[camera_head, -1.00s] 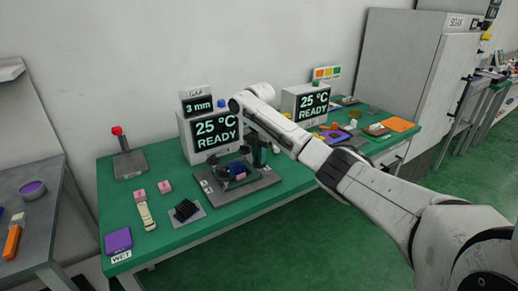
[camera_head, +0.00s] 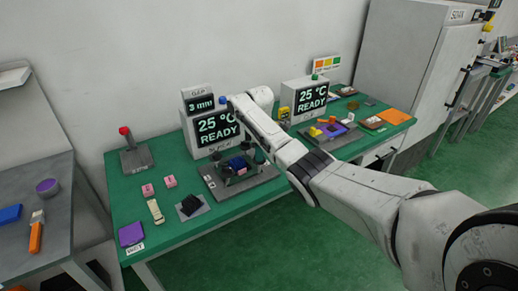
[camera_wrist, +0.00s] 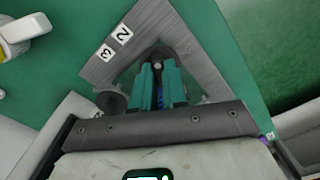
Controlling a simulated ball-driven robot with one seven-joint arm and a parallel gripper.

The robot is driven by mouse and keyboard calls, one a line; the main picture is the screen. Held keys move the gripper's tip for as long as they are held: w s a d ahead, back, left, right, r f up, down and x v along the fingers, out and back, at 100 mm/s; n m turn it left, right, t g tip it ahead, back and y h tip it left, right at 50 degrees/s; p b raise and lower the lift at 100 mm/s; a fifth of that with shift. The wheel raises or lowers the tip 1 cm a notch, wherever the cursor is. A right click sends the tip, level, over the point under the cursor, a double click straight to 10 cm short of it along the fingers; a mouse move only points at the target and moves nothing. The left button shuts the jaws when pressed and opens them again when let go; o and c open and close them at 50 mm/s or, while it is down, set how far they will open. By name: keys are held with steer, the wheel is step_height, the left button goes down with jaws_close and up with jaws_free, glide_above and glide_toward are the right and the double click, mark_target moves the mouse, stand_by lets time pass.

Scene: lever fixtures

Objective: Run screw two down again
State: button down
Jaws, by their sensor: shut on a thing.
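A grey fixture plate (camera_head: 264,178) lies on the green bench in the head view, with dark parts and a blue piece (camera_head: 237,162) on it. In the wrist view the plate (camera_wrist: 143,33) carries the labels 3 (camera_wrist: 105,52) and 2 (camera_wrist: 122,33). My gripper (camera_wrist: 160,68) has its teal fingers close together over the plate, shut on a dark knob (camera_wrist: 158,50). The fingers hide most of it, and I cannot tell its number. A second dark round knob (camera_wrist: 112,101) is left of the fingers. My gripper (camera_head: 259,156) is at the fixture's right side in the head view.
A red-knobbed lever (camera_head: 125,132), pink blocks (camera_head: 148,189) and a black finned block (camera_head: 190,204) are to the left.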

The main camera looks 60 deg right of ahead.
steer(key=m+p, duration=0.2)
steer(key=m, duration=0.4)
steer(key=shift+r, duration=0.15)
steer(key=m, duration=0.6)
steer(key=shift+m, duration=0.4)
steer(key=m, duration=0.4)
steer(key=shift+m, duration=1.9)
steer(key=c, duration=1.2)
jaws_free()
steer(key=shift+o, duration=0.2)
step_height(320, 180, up, 11)
steer(key=shift+f, duration=0.2)
